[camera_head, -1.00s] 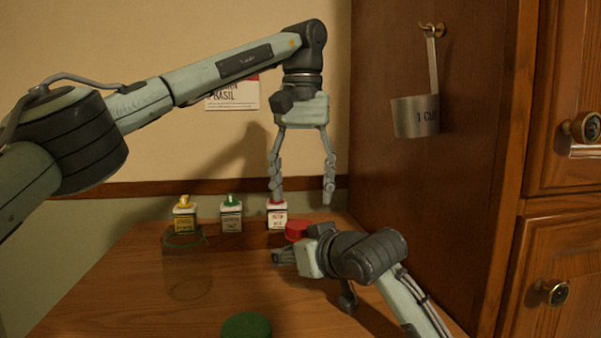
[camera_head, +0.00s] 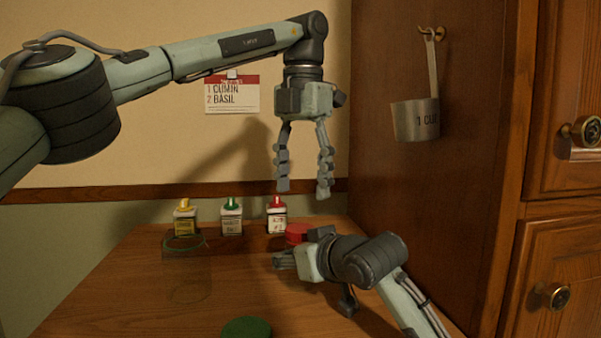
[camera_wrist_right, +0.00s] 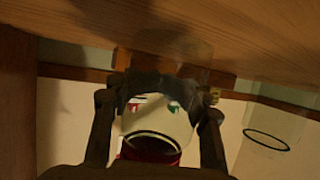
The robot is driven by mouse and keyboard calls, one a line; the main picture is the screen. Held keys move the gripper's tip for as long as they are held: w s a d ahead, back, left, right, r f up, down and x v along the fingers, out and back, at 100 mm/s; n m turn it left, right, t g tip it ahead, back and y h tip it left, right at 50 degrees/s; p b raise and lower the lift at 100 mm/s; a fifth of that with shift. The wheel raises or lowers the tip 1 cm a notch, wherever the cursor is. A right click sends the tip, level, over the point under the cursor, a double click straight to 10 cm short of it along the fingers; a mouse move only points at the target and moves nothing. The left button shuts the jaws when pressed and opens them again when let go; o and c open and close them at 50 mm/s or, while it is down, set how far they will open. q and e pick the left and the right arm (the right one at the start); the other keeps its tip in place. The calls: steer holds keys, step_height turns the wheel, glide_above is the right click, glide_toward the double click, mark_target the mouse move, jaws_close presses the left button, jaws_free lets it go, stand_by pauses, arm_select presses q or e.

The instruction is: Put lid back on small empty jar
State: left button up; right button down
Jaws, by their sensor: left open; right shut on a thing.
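The small clear jar (camera_wrist_right: 150,115) is between my right gripper's fingers in the right wrist view, where everything appears upside down. The red lid (camera_head: 297,233) shows just above and behind that gripper in the head view. In the right wrist view red shows at the jar's rim end (camera_wrist_right: 152,153); I cannot tell how well it is seated. My right gripper (camera_head: 280,259) is shut on the jar, low over the counter; its arm hides most of the jar. My left gripper (camera_head: 304,190) is open and empty, pointing down above the lid.
Three spice bottles with yellow (camera_head: 185,220), green (camera_head: 231,217) and red (camera_head: 277,216) caps stand at the back. A green lid (camera_head: 246,328) lies at the front. The wooden cabinet (camera_head: 430,190) bounds the right.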

mark_target(301, 228)
arm_select(q)
steer(key=n, duration=0.8)
steer(key=shift+a+r, duration=0.1)
steer(key=shift+r, duration=0.2)
steer(key=n, duration=0.6)
steer(key=shift+r, duration=0.25)
steer(key=shift+f, duration=4)
